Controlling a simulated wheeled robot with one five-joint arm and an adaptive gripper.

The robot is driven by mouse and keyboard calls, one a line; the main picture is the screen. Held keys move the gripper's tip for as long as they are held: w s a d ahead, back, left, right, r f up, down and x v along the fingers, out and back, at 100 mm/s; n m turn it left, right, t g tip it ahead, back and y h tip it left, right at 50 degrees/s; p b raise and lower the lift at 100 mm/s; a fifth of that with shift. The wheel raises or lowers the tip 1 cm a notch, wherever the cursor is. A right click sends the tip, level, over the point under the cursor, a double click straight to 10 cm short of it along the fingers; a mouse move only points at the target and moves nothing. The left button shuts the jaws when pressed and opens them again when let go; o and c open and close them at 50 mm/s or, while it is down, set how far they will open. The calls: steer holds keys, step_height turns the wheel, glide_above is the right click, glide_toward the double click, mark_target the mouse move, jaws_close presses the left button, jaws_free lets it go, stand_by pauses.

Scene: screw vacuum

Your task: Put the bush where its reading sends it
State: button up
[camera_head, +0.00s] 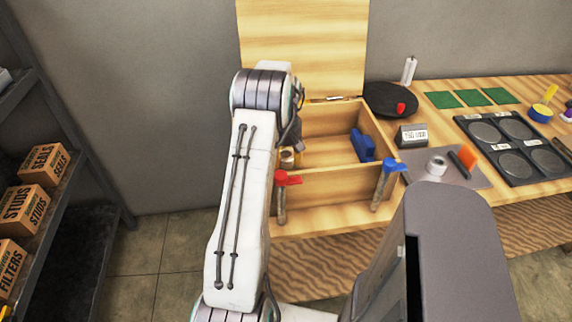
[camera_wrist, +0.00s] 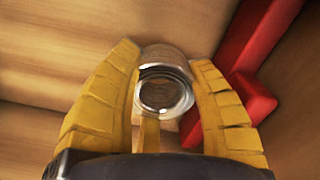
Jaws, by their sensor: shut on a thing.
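My gripper (camera_wrist: 167,60) has its yellow fingers shut on a metal bush (camera_wrist: 163,92), seen nearly end-on in the wrist view, with its bore facing the camera. In the head view the yellow fingers and the bush (camera_head: 287,157) show partly behind my arm, at the left front of the open wooden box (camera_head: 340,184). A red-handled part (camera_head: 287,178) stands at the box's left front, and a red bar (camera_wrist: 248,80) shows right of the fingers in the wrist view. A grey block with a label (camera_head: 412,135) stands right of the box; its text is too small to read surely.
A blue block (camera_head: 362,145) lies in the box, and a blue-handled part (camera_head: 392,166) stands at its front right. A grey mat (camera_head: 462,181) holds a pale ring (camera_head: 437,165). A dark tray (camera_head: 550,181) has several round dishes. Green squares (camera_head: 471,98) lie behind it.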

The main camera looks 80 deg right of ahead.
steer(key=shift+f, duration=1.3)
steer(key=shift+f, duration=0.2)
steer(key=o, duration=1.2)
steer(key=shift+r, duration=0.1)
step_height(320, 180, up, 12)
steer(key=shift+r, duration=0.1)
